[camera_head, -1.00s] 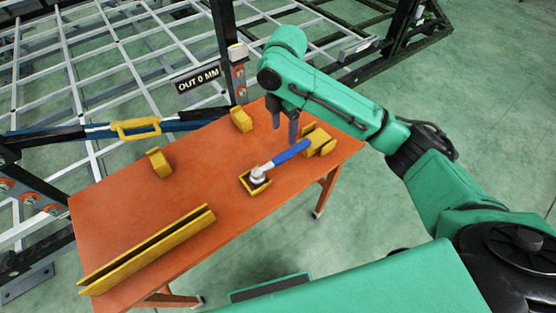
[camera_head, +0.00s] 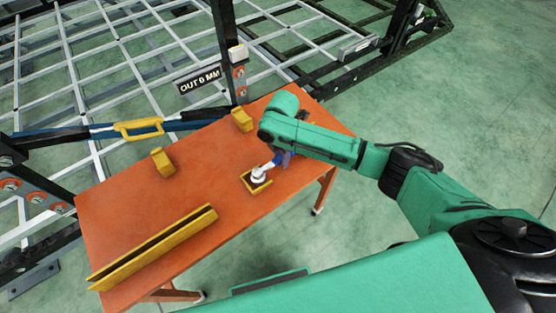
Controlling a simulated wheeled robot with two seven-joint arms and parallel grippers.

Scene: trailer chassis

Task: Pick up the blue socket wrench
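The blue socket wrench (camera_head: 263,171) lies on the orange table. Its silver socket head rests in a small yellow square holder (camera_head: 256,186), and its handle runs up and right under my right arm. My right gripper (camera_head: 284,157) is down at the blue handle, with dark fingers pointing downward. The green wrist covers most of the handle and the fingertips, so I cannot tell whether the fingers are open or shut on it. My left gripper is out of view.
The orange table (camera_head: 200,180) also holds two small yellow brackets (camera_head: 162,162) (camera_head: 242,120) and a long yellow channel (camera_head: 155,247). Behind it stand a dark frame post, a blue bar with a yellow handle (camera_head: 138,128) and a white grid. The table's middle is clear.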

